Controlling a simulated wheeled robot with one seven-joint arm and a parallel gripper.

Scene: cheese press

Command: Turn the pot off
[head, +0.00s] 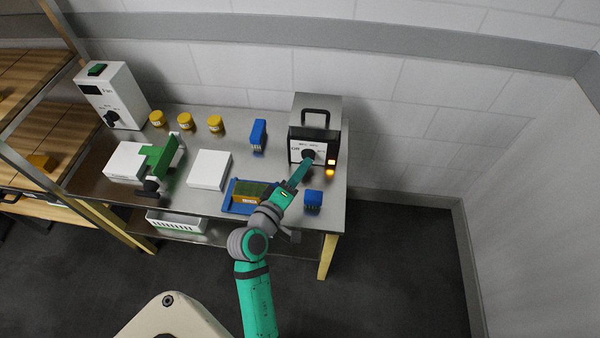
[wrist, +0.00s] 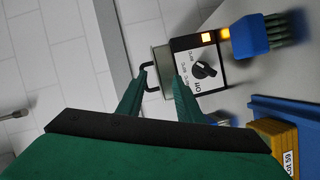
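The pot (head: 316,112) is a grey metal box with a black lid handle at the right end of the steel table. Its white front panel carries a round black knob (head: 309,156), with "Off" printed to its left. The knob also shows in the wrist view (wrist: 204,70); I cannot tell for sure which mark it points at. My gripper (head: 303,166) is just in front of the panel, close to the knob. In the wrist view its green fingers (wrist: 160,82) are apart and empty, with the knob to their right.
A blue brush-like block (head: 313,199) stands in front of the pot, right of my gripper. A blue tray (head: 233,207) with a yellow labelled block lies under my wrist. A white box (head: 209,170) and a green press (head: 160,160) stand left. The wall is close behind.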

